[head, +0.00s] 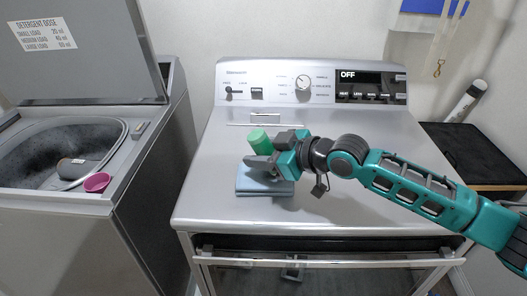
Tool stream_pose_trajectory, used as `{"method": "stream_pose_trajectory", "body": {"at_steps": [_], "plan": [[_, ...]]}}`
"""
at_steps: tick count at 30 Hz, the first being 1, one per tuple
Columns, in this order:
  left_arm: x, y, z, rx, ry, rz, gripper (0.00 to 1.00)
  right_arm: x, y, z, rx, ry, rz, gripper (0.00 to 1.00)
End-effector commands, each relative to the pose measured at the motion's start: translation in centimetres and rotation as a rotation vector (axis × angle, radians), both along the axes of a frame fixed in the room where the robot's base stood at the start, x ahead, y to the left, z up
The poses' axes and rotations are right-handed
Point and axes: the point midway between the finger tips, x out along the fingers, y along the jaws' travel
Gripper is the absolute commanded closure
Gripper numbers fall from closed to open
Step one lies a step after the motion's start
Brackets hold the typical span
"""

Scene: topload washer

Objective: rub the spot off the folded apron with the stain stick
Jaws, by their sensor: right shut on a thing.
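The folded apron (265,187) is a small light-blue folded cloth lying on the grey top of the right-hand machine. A green cylinder, which looks like the stain stick (257,137), stands out above my right gripper (262,161). My right gripper is shut on it and is over the back part of the apron. Whether the stick's lower end touches the cloth is hidden by the fingers. No spot can be made out on the visible part of the apron. My left gripper is not in view.
An open top-load washer (110,175) is at the left, with a pink cup (97,182) on its front rim. A control panel (312,82) rises behind the apron. The machine top left of the apron is clear. A dark-topped stand (475,153) is at the right.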

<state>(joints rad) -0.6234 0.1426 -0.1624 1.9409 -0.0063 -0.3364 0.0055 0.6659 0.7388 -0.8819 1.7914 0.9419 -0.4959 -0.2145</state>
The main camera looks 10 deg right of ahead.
Motion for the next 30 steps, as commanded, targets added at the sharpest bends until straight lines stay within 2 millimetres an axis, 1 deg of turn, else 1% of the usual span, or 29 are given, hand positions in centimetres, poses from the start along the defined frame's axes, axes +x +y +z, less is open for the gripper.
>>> {"method": "stream_pose_trajectory", "body": {"at_steps": [4, 11, 19, 30], "plan": [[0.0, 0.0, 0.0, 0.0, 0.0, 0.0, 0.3, 0.1, 1.1, -0.1, -0.001, 0.005, 0.002, 0.87], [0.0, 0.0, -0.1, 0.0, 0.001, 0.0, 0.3, 0.2, 1.6, -0.1, -0.001, 0.006, 0.001, 0.87], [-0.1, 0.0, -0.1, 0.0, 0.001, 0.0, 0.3, 0.5, 3.2, 0.1, 0.0, 0.005, 0.001, 0.87], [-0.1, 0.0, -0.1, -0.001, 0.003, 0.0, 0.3, 0.6, 3.3, 0.4, 0.0, 0.002, 0.0, 0.87]]}}
